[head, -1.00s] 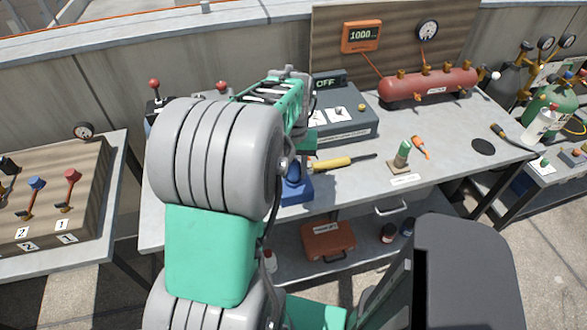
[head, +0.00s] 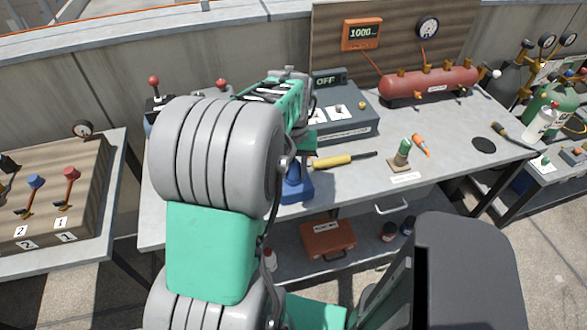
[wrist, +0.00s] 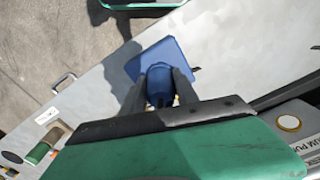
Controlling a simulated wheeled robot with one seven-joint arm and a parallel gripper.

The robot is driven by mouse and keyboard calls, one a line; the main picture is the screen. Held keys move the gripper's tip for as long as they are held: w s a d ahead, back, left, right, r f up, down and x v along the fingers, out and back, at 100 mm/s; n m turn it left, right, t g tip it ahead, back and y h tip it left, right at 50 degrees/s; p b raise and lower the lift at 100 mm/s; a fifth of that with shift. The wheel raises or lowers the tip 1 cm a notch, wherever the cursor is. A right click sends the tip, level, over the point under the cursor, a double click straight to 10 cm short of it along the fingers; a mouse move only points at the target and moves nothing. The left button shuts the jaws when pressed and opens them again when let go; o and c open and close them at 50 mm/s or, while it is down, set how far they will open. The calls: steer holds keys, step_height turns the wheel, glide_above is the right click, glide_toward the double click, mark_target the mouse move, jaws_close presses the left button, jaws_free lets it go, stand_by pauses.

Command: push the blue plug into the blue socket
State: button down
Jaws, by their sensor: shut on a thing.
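The blue plug (wrist: 160,88) is between the two dark fingers of my gripper (wrist: 160,79), which is shut on it. The blue socket (wrist: 153,56) has a square base and sits on the grey bench, directly beyond the plug in the wrist view. Plug and socket look lined up there; I cannot tell how deep the plug sits. In the head view the socket (head: 298,193) shows near the bench's front edge, partly behind my arm, with part of the blue plug (head: 293,172) above it. My fingers are hidden there.
A yellow-handled screwdriver (head: 333,161) lies right of the socket. A green plug (head: 404,150) in a tan base and an orange tool (head: 421,146) are farther right. A grey vacuum pump box (head: 350,125) stands behind. The bench's front right is clear.

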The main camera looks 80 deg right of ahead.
steer(key=shift+f, duration=0.1)
steer(key=c, duration=0.9)
jaws_free()
steer(key=shift+o, duration=0.2)
